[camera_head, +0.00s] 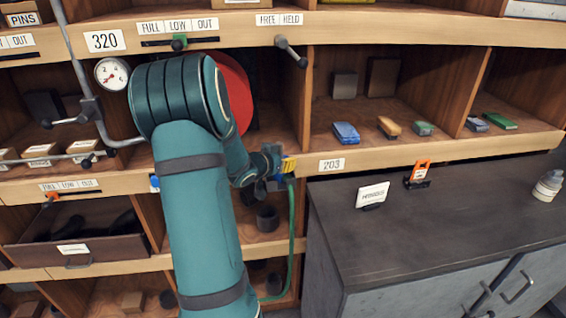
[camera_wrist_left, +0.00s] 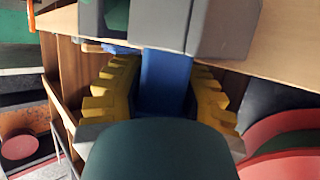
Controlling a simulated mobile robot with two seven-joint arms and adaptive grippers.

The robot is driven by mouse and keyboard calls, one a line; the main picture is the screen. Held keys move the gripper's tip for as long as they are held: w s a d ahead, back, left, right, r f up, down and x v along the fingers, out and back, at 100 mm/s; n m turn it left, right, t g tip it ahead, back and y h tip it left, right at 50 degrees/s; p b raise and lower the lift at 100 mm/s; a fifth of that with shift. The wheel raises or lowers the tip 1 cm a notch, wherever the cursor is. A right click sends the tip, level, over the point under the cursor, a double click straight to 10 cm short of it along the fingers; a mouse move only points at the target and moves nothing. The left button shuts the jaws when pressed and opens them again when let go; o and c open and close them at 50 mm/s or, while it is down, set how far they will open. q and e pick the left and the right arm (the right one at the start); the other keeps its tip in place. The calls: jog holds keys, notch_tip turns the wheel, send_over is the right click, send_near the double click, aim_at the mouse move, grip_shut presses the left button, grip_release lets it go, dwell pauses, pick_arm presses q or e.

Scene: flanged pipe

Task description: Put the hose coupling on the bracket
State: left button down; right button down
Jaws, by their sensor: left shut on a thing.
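My left gripper (camera_head: 284,166) has yellow ribbed fingers and is in front of the shelf edge, just left of the 203 label. It is shut on the hose coupling, which shows as a blue body (camera_wrist_left: 165,78) between the fingers in the left wrist view. In the head view only a little blue shows by the fingertips. A green hose (camera_head: 292,225) hangs from there and curves left at the bottom. A grey block (camera_wrist_left: 205,28) covers the top of the wrist view; I cannot tell what it belongs to. I cannot make out the bracket. My right gripper is not in view.
A red round disc (camera_head: 236,92) is partly hidden behind my left arm. Wooden shelf dividers and edges lie close around the gripper. A dark cabinet top (camera_head: 430,225) at the right is mostly clear, with a white sign (camera_head: 373,195) and an orange-and-black item (camera_head: 419,174).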

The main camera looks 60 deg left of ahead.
pick_arm(q)
jog(key=shift+r, duration=0.15)
jog(key=c, duration=0.7)
grip_release()
jog(key=shift+f, duration=0.2)
jog(key=shift+r, duration=0.2)
jog(key=shift+s+d+r, duration=0.1)
jog(key=shift+s+d, duration=0.05)
jog(key=shift+s, duration=0.15)
jog(key=p+v, duration=0.2)
jog(key=v, duration=0.9)
jog(key=shift+s, duration=0.15)
